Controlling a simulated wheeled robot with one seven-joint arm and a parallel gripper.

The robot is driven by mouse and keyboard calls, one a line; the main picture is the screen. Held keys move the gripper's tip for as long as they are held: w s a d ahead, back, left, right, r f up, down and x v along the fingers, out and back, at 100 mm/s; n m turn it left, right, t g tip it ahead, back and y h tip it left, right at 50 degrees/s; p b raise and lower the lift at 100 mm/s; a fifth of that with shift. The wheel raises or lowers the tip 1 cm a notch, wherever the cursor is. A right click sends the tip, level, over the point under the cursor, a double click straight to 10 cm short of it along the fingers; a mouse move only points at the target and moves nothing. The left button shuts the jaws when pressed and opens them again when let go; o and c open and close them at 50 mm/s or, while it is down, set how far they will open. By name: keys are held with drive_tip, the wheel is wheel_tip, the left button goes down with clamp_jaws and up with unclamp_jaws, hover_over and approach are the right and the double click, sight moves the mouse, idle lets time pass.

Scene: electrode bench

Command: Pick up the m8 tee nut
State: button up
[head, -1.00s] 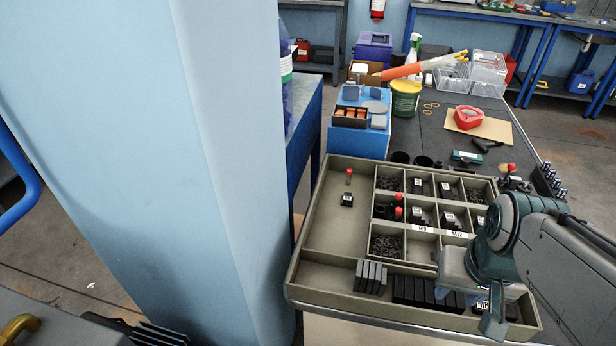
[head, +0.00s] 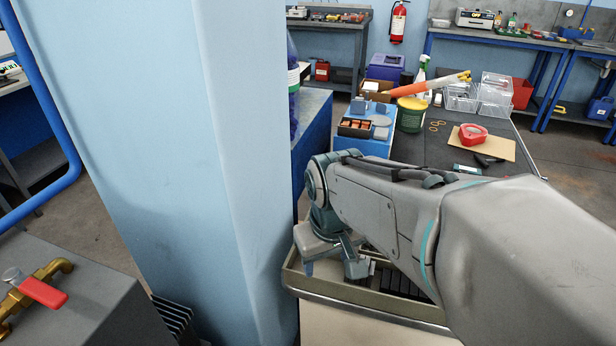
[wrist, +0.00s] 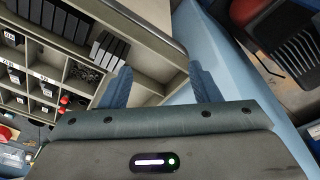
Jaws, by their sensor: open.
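I cannot single out the m8 tee nut. In the wrist view several small black parts with white labels (wrist: 15,75) sit in the tray's small compartments at left, too small to read surely. The tray (wrist: 165,45) also shows in the head view (head: 370,312), mostly hidden behind my arm. My gripper (head: 332,270) is over the tray's left front part. In the wrist view its two blue fingers (wrist: 160,88) are spread apart over the tray's bare floor near its wall, with nothing between them.
Several black blocks (wrist: 105,48) stand in a row in the tray's long compartment. Red-topped parts (wrist: 64,102) are in the small compartments. A light blue pillar (head: 190,150) stands close left of the tray. A green tub (head: 411,113) and red tape dispenser (head: 473,134) stand on the bench behind.

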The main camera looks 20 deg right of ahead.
drive_tip(key=w+d+r+n+g+p, duration=0.15)
drive_tip(key=w+d+n, duration=0.3)
drive_tip(key=w, duration=0.75)
drive_tip(key=w+d+r+n+g+p, duration=0.1)
drive_tip(key=w+d+n+p, duration=0.4)
drive_tip(key=w, duration=0.7)
drive_tip(key=w+d+f+n, duration=0.1)
drive_tip(key=w+d+f, duration=0.4)
drive_tip(key=d, duration=0.4)
drive_tip(key=shift+t, duration=0.25)
drive_tip(key=f, duration=0.2)
drive_tip(key=w+f, duration=0.1)
drive_tip(key=f, duration=0.4)
drive_tip(key=shift+w+a+f, duration=0.1)
drive_tip(key=shift+w+a, duration=0.05)
drive_tip(key=shift+a, duration=0.1)
drive_tip(key=shift+w+f+p, duration=0.15)
drive_tip(key=shift+f+p, duration=0.05)
drive_tip(key=shift+f, duration=0.7)
drive_tip(key=shift+w+f+p, duration=0.15)
drive_tip(key=shift+w+f, duration=0.05)
drive_tip(key=shift+f, duration=0.7)
drive_tip(key=shift+w+f+p, duration=0.15)
drive_tip(key=shift+f+p, duration=0.05)
drive_tip(key=shift+f, duration=0.7)
drive_tip(key=c, duration=1.1)
